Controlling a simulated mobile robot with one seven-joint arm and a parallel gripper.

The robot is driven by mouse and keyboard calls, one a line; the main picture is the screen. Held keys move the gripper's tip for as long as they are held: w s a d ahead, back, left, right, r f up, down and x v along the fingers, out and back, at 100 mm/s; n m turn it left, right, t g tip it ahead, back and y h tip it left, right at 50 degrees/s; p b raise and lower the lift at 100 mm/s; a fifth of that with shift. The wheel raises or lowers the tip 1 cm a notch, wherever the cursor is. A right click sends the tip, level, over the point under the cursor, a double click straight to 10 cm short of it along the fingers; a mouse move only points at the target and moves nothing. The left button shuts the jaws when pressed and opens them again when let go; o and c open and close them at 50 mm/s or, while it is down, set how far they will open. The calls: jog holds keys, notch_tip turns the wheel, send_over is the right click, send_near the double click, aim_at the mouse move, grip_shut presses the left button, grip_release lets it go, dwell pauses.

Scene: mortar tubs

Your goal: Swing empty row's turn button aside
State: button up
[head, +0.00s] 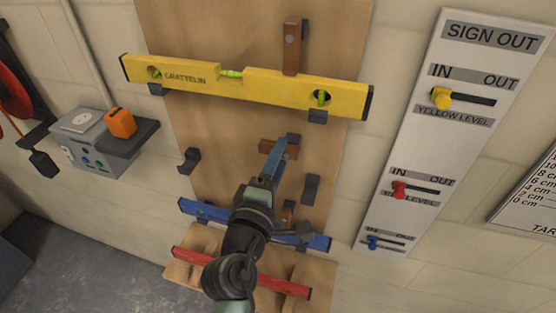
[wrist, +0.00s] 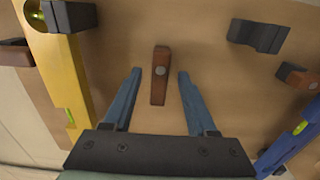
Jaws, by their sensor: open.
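The empty row's turn button (head: 292,153) is a short brown wooden piece on the board between two bare dark hooks. It lies roughly sideways in the head view. In the wrist view the turn button (wrist: 160,82) shows whole, with a grey round pivot near its upper part. My gripper (head: 274,161) is open, with its blue fingers pointing at the board. In the wrist view my gripper (wrist: 160,74) has one finger on each side of the button, with a visible gap on both sides. I cannot tell how deep the fingertips reach.
The yellow level (head: 210,79) hangs above, under an upright turn button (head: 291,50). The blue level (head: 200,211) hangs below, partly hidden by my arm. The empty row's hooks (head: 189,160) and (head: 311,189) project from the board. A red level (head: 192,256) lies lowest. A sign-out panel (head: 420,150) stands right.

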jog(key=shift+s, duration=0.1)
jog(key=b+v, duration=0.3)
jog(key=v, duration=1)
jog(key=shift+b, duration=0.35)
